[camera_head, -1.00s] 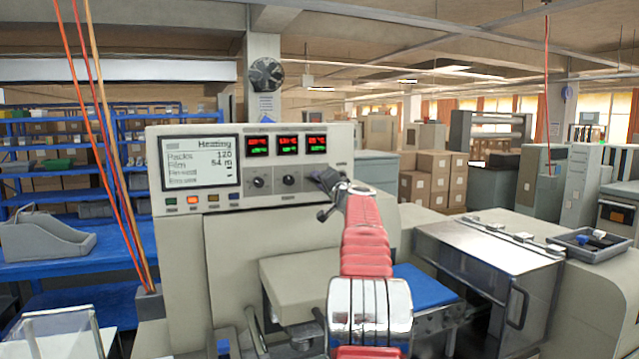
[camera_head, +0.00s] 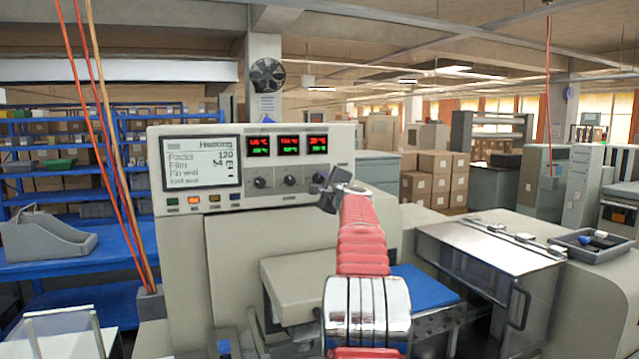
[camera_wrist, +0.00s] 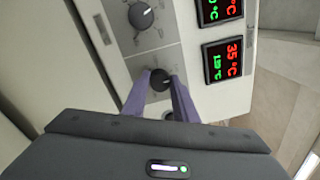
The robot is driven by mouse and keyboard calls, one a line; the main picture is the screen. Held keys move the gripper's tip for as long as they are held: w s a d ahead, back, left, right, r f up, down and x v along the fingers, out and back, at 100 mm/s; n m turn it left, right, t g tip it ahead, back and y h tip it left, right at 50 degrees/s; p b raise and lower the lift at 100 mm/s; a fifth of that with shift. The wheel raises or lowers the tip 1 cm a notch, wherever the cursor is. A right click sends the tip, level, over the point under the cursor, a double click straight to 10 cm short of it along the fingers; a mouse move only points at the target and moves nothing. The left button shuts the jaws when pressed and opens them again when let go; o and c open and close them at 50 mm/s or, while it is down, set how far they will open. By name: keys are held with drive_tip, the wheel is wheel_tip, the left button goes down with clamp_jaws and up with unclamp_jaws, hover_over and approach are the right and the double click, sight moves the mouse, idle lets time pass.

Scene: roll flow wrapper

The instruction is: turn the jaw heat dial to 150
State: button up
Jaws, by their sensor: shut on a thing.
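My gripper (camera_wrist: 162,84) is shut on a small dark round dial (camera_wrist: 160,78) on the cream control panel, with one purple finger on each side. Which label this dial bears cannot be read. In the head view my gripper (camera_head: 326,184) is at the right end of the dial row and hides that dial. The display beside the held dial (camera_wrist: 222,61) shows a red 35 °C above a green value that is hard to read. Another dial with a pale pointer (camera_wrist: 141,15) sits further along the panel, free of the fingers.
The panel's screen (camera_head: 201,162) reads Heating. Two free dials, one at the left (camera_head: 260,182) and one in the middle (camera_head: 290,180), sit beside my gripper. Below are a cream block (camera_head: 305,285), a blue pad (camera_head: 424,287) and a metal cover (camera_head: 485,255).

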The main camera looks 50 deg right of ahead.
drive_tip(key=m, duration=0.6)
drive_tip(key=shift+f+g, duration=0.15)
drive_tip(key=shift+g, duration=0.25)
drive_tip(key=m, duration=0.5)
drive_tip(key=shift+f, duration=0.15)
drive_tip(key=shift+w+m, duration=0.1)
drive_tip(key=shift+m, duration=0.2)
drive_tip(key=shift+f, duration=0.1)
drive_tip(key=o, duration=0.7)
drive_tip(key=shift+c, duration=0.2)
drive_tip(key=o, duration=0.4)
drive_tip(key=shift+r, duration=0.25)
drive_tip(key=shift+s+r, duration=0.1)
drive_tip(key=shift+s, duration=0.1)
